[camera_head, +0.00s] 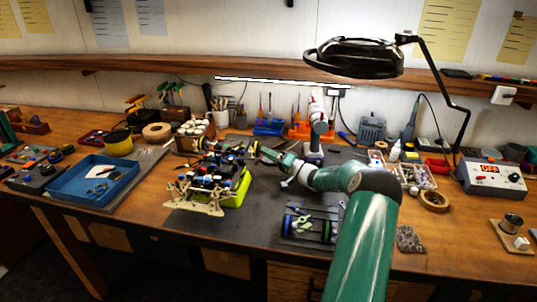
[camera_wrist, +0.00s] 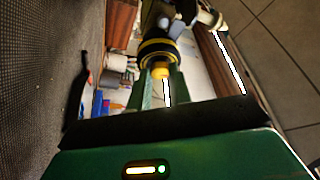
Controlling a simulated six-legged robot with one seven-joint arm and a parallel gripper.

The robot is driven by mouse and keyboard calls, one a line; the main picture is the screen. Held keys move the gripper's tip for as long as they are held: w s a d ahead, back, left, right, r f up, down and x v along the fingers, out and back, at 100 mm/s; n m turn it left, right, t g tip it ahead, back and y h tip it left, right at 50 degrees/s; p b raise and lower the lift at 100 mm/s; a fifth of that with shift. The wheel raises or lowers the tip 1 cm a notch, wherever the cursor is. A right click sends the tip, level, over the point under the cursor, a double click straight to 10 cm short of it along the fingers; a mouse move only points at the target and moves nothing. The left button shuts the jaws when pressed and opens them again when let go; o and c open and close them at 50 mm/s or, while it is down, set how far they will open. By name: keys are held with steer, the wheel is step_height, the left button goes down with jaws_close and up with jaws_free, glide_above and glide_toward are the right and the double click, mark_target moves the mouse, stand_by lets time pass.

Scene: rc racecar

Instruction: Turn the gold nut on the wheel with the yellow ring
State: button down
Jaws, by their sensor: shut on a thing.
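The wheel with the yellow ring (camera_wrist: 158,47) is a black tyre in the upper middle of the wrist view. The gold nut (camera_wrist: 160,71) sticks out from its centre towards my gripper (camera_wrist: 161,78), and the two green fingers are shut on it, one on each side. In the head view, the racecar (camera_head: 212,172) sits raised on a pale stand (camera_head: 195,200) in the middle of the bench. My gripper (camera_head: 265,153) reaches its right side from the right. The nut is too small to make out there.
A blue tray (camera_head: 95,180) lies at the left, and a dark mat (camera_head: 260,222) is under the car. A lamp (camera_head: 353,58) hangs over the back right. A tape roll (camera_head: 434,201) and a power supply (camera_head: 492,178) stand at the right.

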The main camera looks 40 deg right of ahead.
stand_by(0.4)
steer(key=c, duration=1.3)
jaws_free()
steer(key=shift+o, duration=0.2)
steer(key=v, duration=0.4)
steer(key=r+v, duration=0.1)
steer(key=v, duration=0.3)
steer(key=r+v, duration=0.1)
steer(key=v, duration=0.3)
steer(key=shift+s+d+r, duration=0.15)
steer(key=shift+s+r, duration=0.05)
steer(key=shift+s, duration=0.5)
steer(key=shift+s+d, duration=0.1)
